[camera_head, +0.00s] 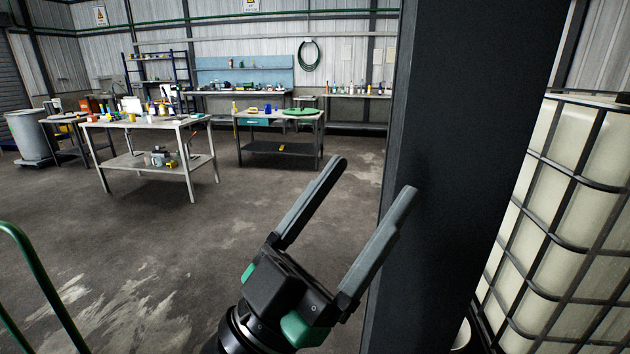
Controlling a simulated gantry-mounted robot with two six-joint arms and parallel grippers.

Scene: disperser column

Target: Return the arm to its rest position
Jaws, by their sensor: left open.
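My left gripper (375,174) is in the lower middle of the head view, pointing up and to the right. Its two long grey fingers are spread wide apart, with nothing between them but a view of the floor and the dark column. The gripper body is black with green parts. My right gripper is not in the picture.
A thick dark column (465,150) stands right of the gripper, close to its right finger in the picture. A caged white tank (565,200) is at the right. A green rail (42,280) is at lower left. Workbenches (150,122) stand farther back; open concrete floor lies between.

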